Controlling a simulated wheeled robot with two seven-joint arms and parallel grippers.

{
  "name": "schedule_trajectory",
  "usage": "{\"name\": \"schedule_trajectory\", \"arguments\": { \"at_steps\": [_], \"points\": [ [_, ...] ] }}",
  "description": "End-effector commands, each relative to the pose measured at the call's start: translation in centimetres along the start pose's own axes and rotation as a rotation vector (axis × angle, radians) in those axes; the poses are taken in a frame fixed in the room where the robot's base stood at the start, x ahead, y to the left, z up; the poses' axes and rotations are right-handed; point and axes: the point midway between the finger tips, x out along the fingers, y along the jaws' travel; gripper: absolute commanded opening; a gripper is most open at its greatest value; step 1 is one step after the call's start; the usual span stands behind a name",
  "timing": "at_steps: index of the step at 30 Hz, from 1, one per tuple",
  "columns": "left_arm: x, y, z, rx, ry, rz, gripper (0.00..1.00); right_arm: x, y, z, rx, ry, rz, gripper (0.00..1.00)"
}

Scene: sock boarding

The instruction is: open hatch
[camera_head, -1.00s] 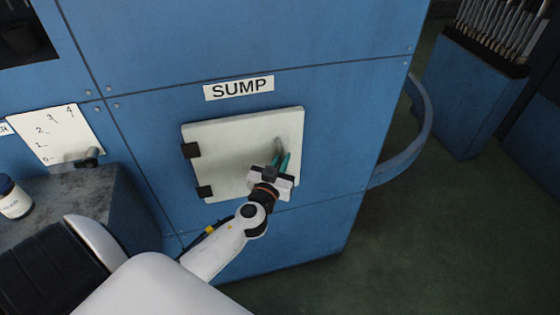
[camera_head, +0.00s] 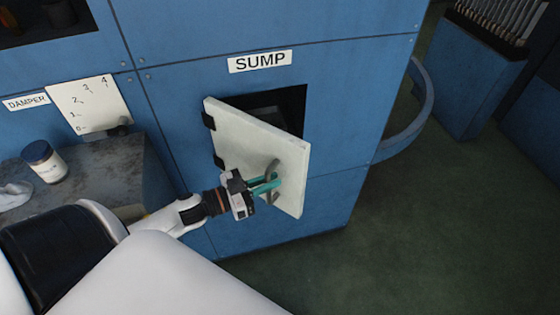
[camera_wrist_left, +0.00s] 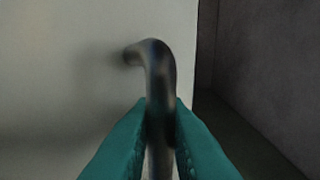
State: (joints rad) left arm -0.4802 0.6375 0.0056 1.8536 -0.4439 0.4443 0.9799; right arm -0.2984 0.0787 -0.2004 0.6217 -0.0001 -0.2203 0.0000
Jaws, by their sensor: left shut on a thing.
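The white hatch door (camera_head: 245,142) under the SUMP label (camera_head: 260,61) stands partly open, swung out on its black hinges at the left. A dark opening (camera_head: 285,108) shows behind it. My left gripper (camera_head: 270,184) is shut on the grey curved handle (camera_head: 272,168) near the door's free edge. In the left wrist view the handle (camera_wrist_left: 158,75) stands between the teal fingertips (camera_wrist_left: 160,125), with the pale door face behind it. My right gripper is not in view.
The blue cabinet (camera_head: 350,100) carries the hatch. At left, a damper scale plate (camera_head: 88,103) is above a grey ledge (camera_head: 105,175) with a white jar (camera_head: 45,163) and a pale cloth (camera_head: 12,194). A curved blue rail (camera_head: 418,125) is at right. The green floor (camera_head: 420,240) is clear.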

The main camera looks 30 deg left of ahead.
Motion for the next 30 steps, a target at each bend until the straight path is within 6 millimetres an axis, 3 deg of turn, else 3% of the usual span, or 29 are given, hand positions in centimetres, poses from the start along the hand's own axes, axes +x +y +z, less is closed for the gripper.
{"name": "schedule_trajectory", "arguments": {
  "at_steps": [6,12,19,30],
  "points": [
    [-3.9,-0.9,0.2,-0.005,0.003,0.006,0.00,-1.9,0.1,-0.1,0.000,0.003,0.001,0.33],
    [-6.3,-1.1,0.1,-0.004,0.002,0.007,0.00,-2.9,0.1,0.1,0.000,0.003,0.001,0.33],
    [-7.7,-1.1,0.0,-0.003,0.001,0.006,0.00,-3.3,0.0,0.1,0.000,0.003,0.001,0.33],
    [-8.0,-1.0,-0.1,-0.002,0.002,0.007,0.00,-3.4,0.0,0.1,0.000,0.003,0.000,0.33]
  ]
}}
